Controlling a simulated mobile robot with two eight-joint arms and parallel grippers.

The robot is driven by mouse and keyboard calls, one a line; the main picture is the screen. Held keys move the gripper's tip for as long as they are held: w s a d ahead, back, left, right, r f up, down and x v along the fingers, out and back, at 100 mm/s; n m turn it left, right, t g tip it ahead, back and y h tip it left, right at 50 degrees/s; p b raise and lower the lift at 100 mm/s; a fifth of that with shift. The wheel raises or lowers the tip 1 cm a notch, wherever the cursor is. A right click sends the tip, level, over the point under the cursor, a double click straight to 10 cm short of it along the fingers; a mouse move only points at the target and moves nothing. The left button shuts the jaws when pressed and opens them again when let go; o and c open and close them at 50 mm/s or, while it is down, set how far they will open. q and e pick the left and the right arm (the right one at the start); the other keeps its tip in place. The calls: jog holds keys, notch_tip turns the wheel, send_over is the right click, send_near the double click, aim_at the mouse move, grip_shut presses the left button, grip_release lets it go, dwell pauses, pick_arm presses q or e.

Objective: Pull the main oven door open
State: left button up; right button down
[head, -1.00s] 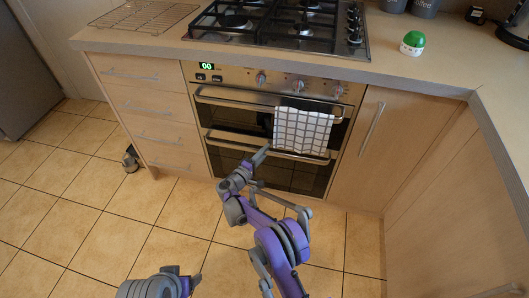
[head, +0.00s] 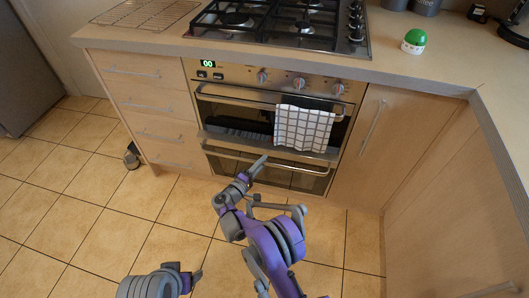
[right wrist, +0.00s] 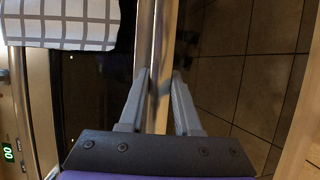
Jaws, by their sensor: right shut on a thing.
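The oven (head: 255,76) stands under the hob, with an upper door and a main lower door (head: 295,178). The main door is tilted outward at its top, with its grey upper edge showing below a dark gap. Its long metal handle (head: 225,152) runs across the door front. My right gripper (head: 262,163) is shut on this handle, left of its middle. In the right wrist view, the fingers (right wrist: 158,100) sit on either side of the handle bar (right wrist: 157,40). My left gripper (head: 193,279) is low in the head view, away from the oven; its finger gap is unclear.
A checked towel (head: 303,128) hangs from the upper handle, above the main door. Drawers (head: 147,105) are left of the oven and a cupboard (head: 375,145) is right. A small dark and grey object (head: 131,156) is by the drawers. Open tiled floor lies in front.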

jog(key=s+a+f, duration=0.4)
jog(key=s+f, duration=0.3)
jog(key=s, duration=0.5)
jog(key=shift+f+b, duration=0.4)
jog(key=c, duration=0.6)
grip_release()
